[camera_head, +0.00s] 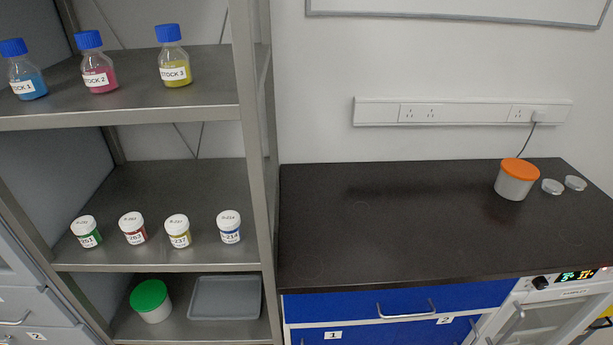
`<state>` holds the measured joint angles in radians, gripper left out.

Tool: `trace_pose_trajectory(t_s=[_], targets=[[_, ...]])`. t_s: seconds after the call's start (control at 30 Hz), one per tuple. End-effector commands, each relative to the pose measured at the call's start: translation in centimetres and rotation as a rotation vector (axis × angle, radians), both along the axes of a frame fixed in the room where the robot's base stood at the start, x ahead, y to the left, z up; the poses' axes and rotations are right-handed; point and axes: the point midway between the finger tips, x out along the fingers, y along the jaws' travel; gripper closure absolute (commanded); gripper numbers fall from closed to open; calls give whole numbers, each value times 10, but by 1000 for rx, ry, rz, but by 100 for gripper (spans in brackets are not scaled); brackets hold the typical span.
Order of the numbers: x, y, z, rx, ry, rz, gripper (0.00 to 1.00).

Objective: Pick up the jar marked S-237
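Several small jars with white lids stand in a row on the middle shelf (150,190) of the metal rack. The third from the left has a yellowish band, and its partly legible label seems to read 237; I take it as the jar marked S-237 (178,231). It stands upright near the shelf's front edge, apart from its neighbours. To its left is a red-banded jar (132,228) and further left a green-banded jar (86,231). To its right is a blue-banded jar (229,226). My gripper is not in view.
The upper shelf (130,112) holds blue-capped stock bottles. Below are a green-lidded tub (151,300) and a grey tray (225,298). A rack post (253,170) stands right of the jars. The black worktop (390,225) is mostly clear, with an orange-lidded tub (515,180) at right.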

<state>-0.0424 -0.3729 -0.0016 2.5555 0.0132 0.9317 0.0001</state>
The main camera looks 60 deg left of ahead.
Motion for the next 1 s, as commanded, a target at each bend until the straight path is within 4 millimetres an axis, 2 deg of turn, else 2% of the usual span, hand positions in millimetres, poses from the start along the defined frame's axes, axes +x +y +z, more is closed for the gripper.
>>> trace_pose_trajectory(t_s=[0.47,0.5,0.57,1.0], targets=[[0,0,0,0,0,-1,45],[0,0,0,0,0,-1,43],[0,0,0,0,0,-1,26],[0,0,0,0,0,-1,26]])
